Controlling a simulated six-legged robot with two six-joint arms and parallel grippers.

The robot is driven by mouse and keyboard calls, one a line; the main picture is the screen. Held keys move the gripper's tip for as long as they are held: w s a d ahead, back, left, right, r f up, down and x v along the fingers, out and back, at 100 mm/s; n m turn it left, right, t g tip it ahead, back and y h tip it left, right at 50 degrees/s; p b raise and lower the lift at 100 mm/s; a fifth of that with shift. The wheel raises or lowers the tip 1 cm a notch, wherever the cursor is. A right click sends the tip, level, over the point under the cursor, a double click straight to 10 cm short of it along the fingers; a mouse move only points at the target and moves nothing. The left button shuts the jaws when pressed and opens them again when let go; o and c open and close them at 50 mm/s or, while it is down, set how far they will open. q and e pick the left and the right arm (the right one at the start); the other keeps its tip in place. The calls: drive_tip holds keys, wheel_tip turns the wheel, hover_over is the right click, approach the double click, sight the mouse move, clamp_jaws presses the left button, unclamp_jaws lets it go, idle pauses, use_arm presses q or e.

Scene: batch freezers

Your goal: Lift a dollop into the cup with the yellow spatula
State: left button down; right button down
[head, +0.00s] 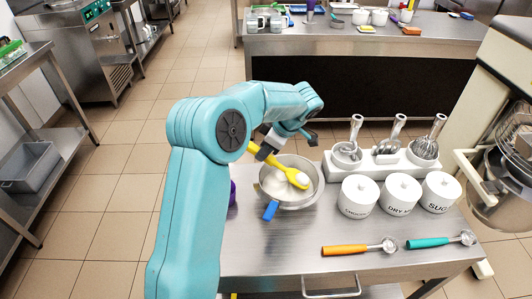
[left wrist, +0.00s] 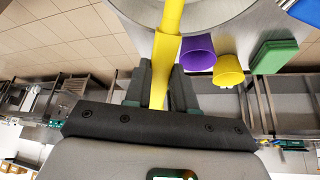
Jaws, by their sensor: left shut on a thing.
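My left gripper (head: 268,148) is shut on the yellow spatula (head: 271,158), above the metal bowl (head: 316,193). The handle also runs between the fingers in the left wrist view (left wrist: 167,50). The spatula slants down to the right, its end over the bowl; a pale white mass (head: 300,179) shows at that end. I cannot tell whether it touches the bowl's contents. White stuff (head: 276,186) lies in the bowl. A purple cup (left wrist: 198,53) and a yellow cup (left wrist: 228,70) show in the left wrist view; in the head view the purple one (head: 233,193) is partly hidden by my arm.
White lidded jars (head: 358,196) and a holder with metal tools (head: 388,162) stand right of the bowl. An orange-handled scoop (head: 345,250) and a teal-handled one (head: 428,243) lie in front. A blue handle (head: 270,211) is at the bowl. The table's front left is clear.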

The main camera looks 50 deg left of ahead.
sight(252, 145)
use_arm(q)
drive_tip(key=shift+s+a+r+p, duration=0.15)
drive_tip(key=shift+r+p, duration=0.2)
drive_tip(key=shift+r, duration=0.55)
drive_tip(key=shift+a+r+p, duration=0.1)
drive_tip(key=shift+r+p, duration=0.25)
drive_tip(key=shift+r, duration=0.5)
drive_tip(key=shift+s+a+f+t+h, duration=0.1)
drive_tip(key=shift+s+a+t+h, duration=0.25)
drive_tip(key=shift+a+h, duration=0.3)
drive_tip(key=shift+s+a+f+t+h, duration=0.1)
drive_tip(key=shift+s+a+t+h, duration=0.25)
drive_tip(key=shift+a+h, duration=0.2)
drive_tip(key=shift+s+a+f+t+h+p, duration=0.1)
drive_tip(key=shift+s+a+t+h+p, duration=0.05)
drive_tip(key=shift+a+t+h+p, duration=0.3)
drive_tip(key=shift+d, duration=0.2)
